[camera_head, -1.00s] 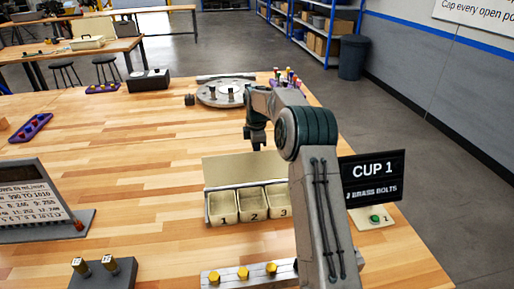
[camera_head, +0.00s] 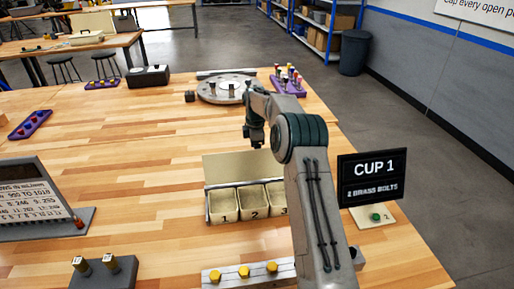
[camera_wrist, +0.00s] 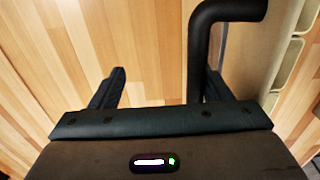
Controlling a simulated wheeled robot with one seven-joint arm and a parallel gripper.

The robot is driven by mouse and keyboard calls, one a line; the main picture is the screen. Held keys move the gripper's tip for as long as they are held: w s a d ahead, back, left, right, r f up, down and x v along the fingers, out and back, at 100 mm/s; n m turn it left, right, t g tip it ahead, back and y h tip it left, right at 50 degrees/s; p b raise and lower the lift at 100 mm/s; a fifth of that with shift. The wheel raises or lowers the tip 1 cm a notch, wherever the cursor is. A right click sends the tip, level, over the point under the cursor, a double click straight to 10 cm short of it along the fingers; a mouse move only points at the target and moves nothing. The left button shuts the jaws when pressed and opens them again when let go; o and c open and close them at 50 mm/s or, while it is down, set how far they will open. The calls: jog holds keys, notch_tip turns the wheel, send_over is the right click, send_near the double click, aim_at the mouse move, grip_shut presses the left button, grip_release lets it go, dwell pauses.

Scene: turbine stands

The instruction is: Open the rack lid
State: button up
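The rack (camera_head: 207,212) stands on the wooden table with open cups numbered 1, 2 and 3. Its tan lid panel (camera_head: 240,167) stands open behind the cups, away from them. My gripper (camera_head: 256,140) is just behind the panel in the head view, and its fingertips are too small to judge there. In the wrist view my gripper (camera_wrist: 160,82) has its two fingers wide apart. A thick dark bent bar (camera_wrist: 202,50), seemingly the lid handle, runs beside the right finger; I cannot tell whether they touch. The tan panel (camera_wrist: 248,50) lies right of the bar.
A strip with yellow bolts (camera_head: 225,281) lies in front of the rack. A round turntable (camera_head: 226,91) stands behind.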

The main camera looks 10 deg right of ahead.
jog(key=shift+r, duration=0.3)
jog(key=shift+s+d+r, duration=0.1)
jog(key=shift+s+r, duration=0.2)
jog(key=shift+r, duration=0.15)
jog(key=c, duration=0.3)
jog(key=shift+s+r, duration=0.2)
jog(key=shift+s, duration=0.05)
jog(key=shift+c, duration=0.3)
jog(key=shift+w+t, duration=0.1)
jog(key=shift+t, duration=0.2)
jog(key=shift+r, duration=0.25)
notch_tip(320, 180, up, 13)
jog(key=s+b, duration=0.1)
jog(key=shift+s, duration=0.15)
